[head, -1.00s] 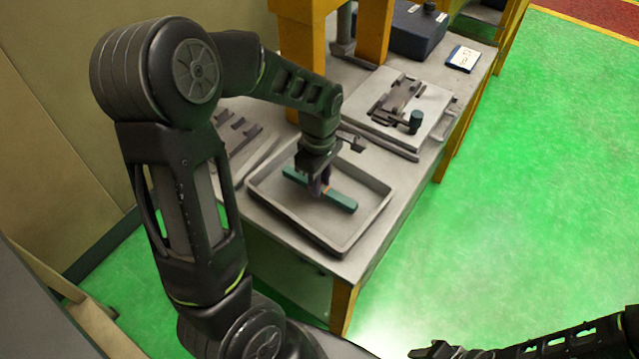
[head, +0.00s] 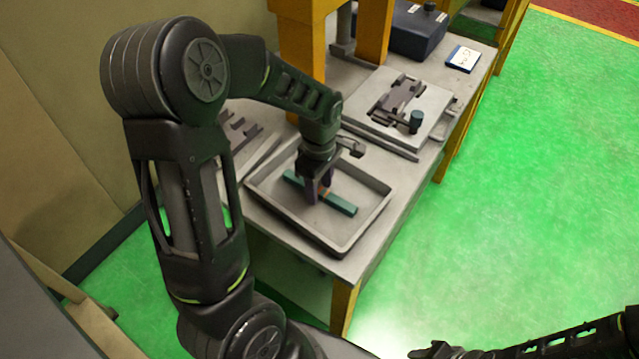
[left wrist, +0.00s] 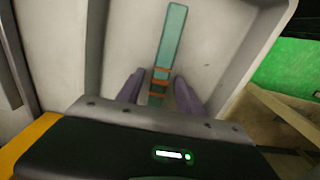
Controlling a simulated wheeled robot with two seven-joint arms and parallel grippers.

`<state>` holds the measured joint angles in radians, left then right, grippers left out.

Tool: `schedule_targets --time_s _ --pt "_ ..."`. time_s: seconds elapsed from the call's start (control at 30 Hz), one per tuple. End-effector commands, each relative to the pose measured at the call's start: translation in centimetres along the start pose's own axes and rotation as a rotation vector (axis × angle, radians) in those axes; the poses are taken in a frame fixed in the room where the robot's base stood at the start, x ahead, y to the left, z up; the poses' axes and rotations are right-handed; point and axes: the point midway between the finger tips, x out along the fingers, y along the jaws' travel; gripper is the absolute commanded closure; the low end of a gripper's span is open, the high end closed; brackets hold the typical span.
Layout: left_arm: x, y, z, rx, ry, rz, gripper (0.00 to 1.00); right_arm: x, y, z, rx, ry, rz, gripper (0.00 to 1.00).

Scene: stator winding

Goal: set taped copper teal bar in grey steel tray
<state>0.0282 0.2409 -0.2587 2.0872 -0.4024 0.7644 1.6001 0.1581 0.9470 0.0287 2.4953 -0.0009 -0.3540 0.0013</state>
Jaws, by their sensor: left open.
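The teal bar (head: 341,203) with copper-coloured bands around its middle lies in the grey steel tray (head: 262,190). In the left wrist view the teal bar (left wrist: 171,40) rests on the tray floor (left wrist: 122,40), with its copper bands (left wrist: 160,79) near my fingers. My left gripper (head: 318,196) is over the bar inside the tray. In the left wrist view its two purple fingers (left wrist: 160,92) are apart, one on each side of the bar, with gaps showing. The right arm shows at the lower right of the head view; its gripper (head: 432,351) is partly cut off.
A light plate with a dark fixture (head: 400,98) lies behind the tray, with a dark round-topped knob on it. A notched grey rack (head: 238,133) is left of the tray. A yellow frame (head: 300,50), a dark blue box (head: 414,30) and a small card (head: 463,58) are further back.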

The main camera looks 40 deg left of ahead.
Motion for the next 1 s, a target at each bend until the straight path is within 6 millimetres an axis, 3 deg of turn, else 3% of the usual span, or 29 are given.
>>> schedule_targets --time_s 0.27,0.73,1.0 --pt "-1.8 0.1 0.0 0.0 0.0 0.004 0.57 -0.2 -0.1 0.0 0.0 0.0 0.0 0.64" --pt "-10.8 0.1 0.0 0.001 0.0 0.004 0.57 0.0 0.0 0.0 -0.001 0.0 -0.001 0.64" --pt "-12.3 0.0 0.0 0.0 0.0 0.0 0.57 0.1 0.0 0.0 0.0 0.001 -0.001 0.64"
